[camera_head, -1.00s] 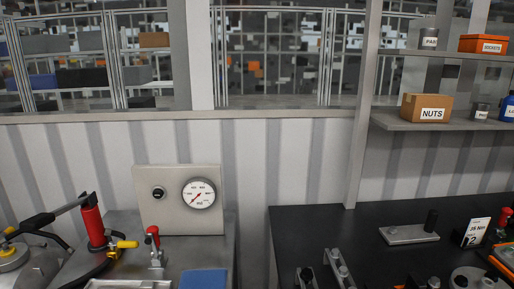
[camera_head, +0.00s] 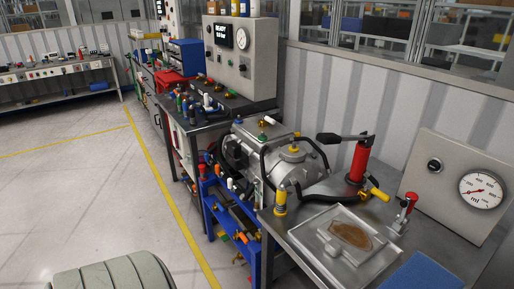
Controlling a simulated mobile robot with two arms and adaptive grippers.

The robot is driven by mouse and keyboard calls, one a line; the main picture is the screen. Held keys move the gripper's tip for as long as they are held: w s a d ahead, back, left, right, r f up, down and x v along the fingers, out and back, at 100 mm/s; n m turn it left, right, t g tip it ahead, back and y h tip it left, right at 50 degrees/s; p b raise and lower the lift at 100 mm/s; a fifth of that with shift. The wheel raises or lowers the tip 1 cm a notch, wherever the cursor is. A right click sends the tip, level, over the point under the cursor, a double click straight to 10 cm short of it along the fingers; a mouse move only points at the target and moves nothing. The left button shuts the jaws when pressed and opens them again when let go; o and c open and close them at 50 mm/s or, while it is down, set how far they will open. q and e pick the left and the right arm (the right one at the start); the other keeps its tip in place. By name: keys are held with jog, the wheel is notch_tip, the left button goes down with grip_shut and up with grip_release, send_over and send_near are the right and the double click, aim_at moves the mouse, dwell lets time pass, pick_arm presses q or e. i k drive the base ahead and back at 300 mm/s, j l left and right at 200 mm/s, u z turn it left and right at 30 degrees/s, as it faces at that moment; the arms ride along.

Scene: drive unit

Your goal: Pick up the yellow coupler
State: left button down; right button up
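Two yellow parts show on the metal bench at the right, and I cannot tell for sure which is the coupler. One yellow fitting (camera_head: 280,200) is upright near the bench's left corner, by a black hose. Another yellow piece (camera_head: 378,194) sticks out to the right of the base of a red hand pump (camera_head: 358,162) with a black lever. Neither of my grippers is in view.
A metal tray (camera_head: 345,244) with a brown stain, a red-handled clamp (camera_head: 404,211), a gauge panel (camera_head: 455,186) and a blue mat (camera_head: 424,272) crowd the bench. A grey machine housing (camera_head: 294,160) adjoins it. A blue rack (camera_head: 232,224) stands left. Open floor (camera_head: 80,190) lies further left.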

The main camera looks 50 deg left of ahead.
aim_at(281, 202)
jog(key=k+j+u, duration=0.1)
jog(key=u, duration=1.2)
